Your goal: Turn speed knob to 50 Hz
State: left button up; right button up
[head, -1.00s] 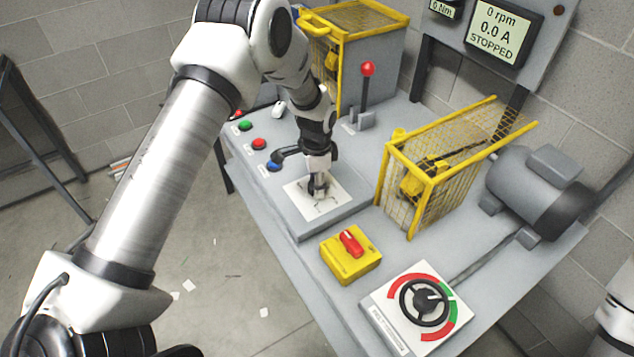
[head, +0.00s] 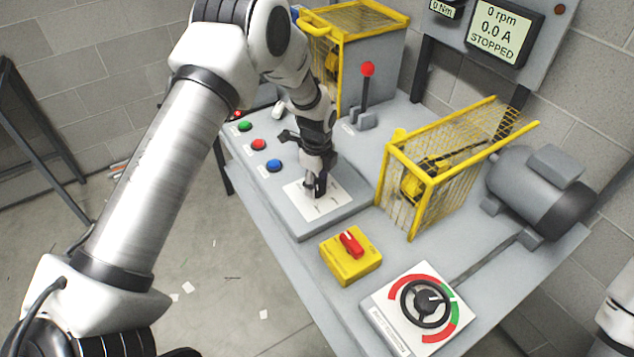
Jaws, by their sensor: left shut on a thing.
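The white speed dial plate (head: 333,203) lies on the grey control panel, with dark scale marks too small to read. My left gripper (head: 316,189) points down at the middle of this plate. It is shut on the speed knob, which its fingers and wrist mostly hide. I cannot read the knob's setting. My right gripper is out of view.
The display (head: 501,33) reads 0 rpm, 0.0 A, STOPPED. Blue (head: 275,165), red (head: 259,144) and green (head: 243,126) buttons sit left of the gripper. A yellow box with a red switch (head: 351,262), a black handwheel (head: 426,302) and a yellow guard (head: 425,190) stand nearby.

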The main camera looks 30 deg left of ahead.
aim_at(316, 184)
pick_arm(q)
jog(key=shift+s+f+m, duration=0.1)
jog(key=shift+m, duration=0.2)
jog(key=o, duration=1.2)
jog(key=shift+c, duration=0.2)
notch_tip(316, 184, up, 12)
